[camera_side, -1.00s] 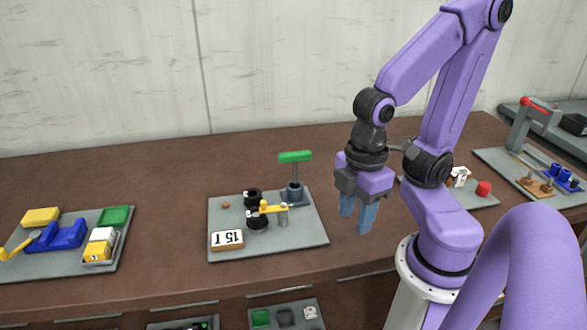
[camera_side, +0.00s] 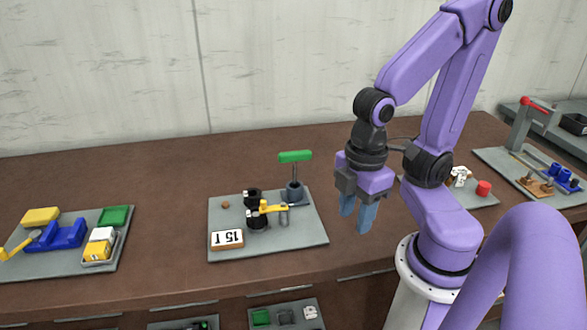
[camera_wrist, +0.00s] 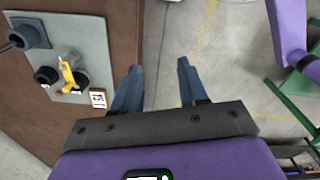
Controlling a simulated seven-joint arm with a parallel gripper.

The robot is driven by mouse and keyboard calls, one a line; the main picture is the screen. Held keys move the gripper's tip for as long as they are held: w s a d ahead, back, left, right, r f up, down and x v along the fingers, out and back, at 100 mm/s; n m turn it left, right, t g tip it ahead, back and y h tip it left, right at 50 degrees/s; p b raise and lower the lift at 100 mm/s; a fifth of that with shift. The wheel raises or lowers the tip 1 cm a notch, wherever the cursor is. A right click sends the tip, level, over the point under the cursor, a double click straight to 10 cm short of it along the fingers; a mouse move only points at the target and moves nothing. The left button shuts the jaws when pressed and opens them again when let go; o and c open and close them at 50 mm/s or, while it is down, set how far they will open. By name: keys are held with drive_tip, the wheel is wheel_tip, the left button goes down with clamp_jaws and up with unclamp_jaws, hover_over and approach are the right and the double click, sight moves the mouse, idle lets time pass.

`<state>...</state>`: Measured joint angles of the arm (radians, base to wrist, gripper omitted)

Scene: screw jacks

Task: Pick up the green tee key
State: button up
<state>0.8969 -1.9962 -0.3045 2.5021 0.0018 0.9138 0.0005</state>
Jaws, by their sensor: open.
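The green tee key (camera_side: 295,156) stands upright, its green crossbar on top of a thin dark shaft. The shaft goes down into a dark grey-blue holder (camera_side: 294,191) at the back right of a grey board (camera_side: 300,232). My gripper (camera_side: 357,216) is open and empty, to the right of the board and apart from the key. In the wrist view my gripper (camera_wrist: 160,67) has its two blue fingers spread over the floor beyond the bench edge. The holder (camera_wrist: 28,34) shows there at the upper left; I cannot make out the green crossbar in that view.
Black jacks (camera_side: 257,219) with a yellow crank (camera_side: 268,208) stand left of the key, behind a "15 T" plate (camera_side: 227,239). Another board with blue and yellow parts (camera_side: 62,236) lies far left. The bench between the boards is clear.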

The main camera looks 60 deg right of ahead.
drive_tip(key=shift+o, duration=1)
